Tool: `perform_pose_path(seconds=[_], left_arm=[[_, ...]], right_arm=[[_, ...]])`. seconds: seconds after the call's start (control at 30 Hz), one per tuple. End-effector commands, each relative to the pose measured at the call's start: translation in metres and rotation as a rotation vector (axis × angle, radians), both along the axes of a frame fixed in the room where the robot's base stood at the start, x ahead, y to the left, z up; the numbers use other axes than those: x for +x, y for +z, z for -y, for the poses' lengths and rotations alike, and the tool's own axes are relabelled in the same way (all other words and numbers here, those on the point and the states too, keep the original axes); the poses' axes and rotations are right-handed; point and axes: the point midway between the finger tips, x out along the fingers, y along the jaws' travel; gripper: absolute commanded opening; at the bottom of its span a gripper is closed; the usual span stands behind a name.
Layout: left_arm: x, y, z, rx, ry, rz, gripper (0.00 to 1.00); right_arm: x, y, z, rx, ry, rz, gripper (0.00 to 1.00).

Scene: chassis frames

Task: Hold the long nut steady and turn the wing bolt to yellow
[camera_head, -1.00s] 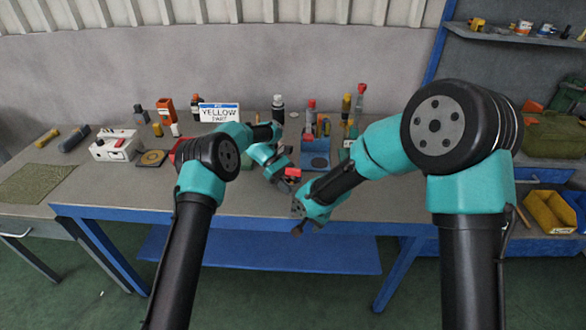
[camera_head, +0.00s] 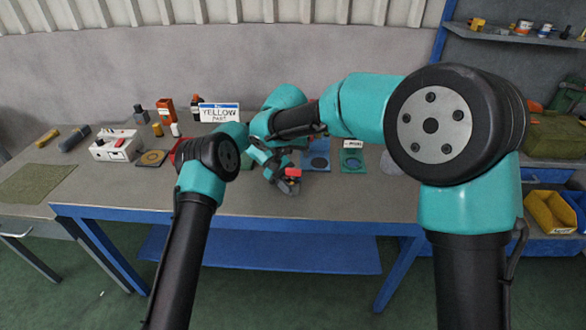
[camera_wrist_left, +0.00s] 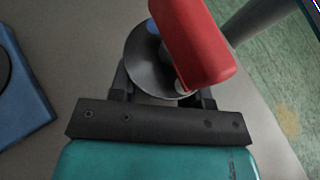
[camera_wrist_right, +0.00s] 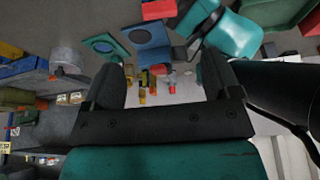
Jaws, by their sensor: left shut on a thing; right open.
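My left gripper (camera_head: 284,182) is shut on a grey round part, which I take as the long nut (camera_wrist_left: 143,68), above the front of the bench. A red block, apparently the wing bolt's head (camera_wrist_left: 195,42), sits over it; it also shows in the head view (camera_head: 293,172). A small blue patch shows beside the red block. My right gripper (camera_wrist_right: 166,72) is open and empty. In the head view its fingers are hidden by its own arm, behind and above the left gripper. A sign (camera_head: 219,113) reads YELLOW PART.
A blue pad (camera_head: 318,169) and a green pad (camera_head: 352,167) lie right of the left gripper. A white box (camera_head: 115,147) and a green mat (camera_head: 36,183) are at left. The bench's front right is clear.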

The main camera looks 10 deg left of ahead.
Motion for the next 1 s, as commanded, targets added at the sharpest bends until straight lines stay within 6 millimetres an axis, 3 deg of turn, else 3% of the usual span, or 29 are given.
perform_pose_path(seconds=[0.27, 0.8, 1.0], left_arm=[[0.0, 0.0, 0.0, 0.0, 0.0, 0.0, 0.3], [0.0, 0.0, 0.0, 0.0, 0.0, 0.0, 0.3], [0.0, 0.0, 0.0, 0.0, 0.0, 0.0, 0.3]], right_arm=[[0.005, -0.012, 0.0, 0.0, 0.0, -0.002, 0.83], [0.037, -0.091, 0.001, 0.0, 0.001, -0.003, 0.83], [0.045, -0.108, 0.001, 0.001, 0.0, -0.001, 0.83]])
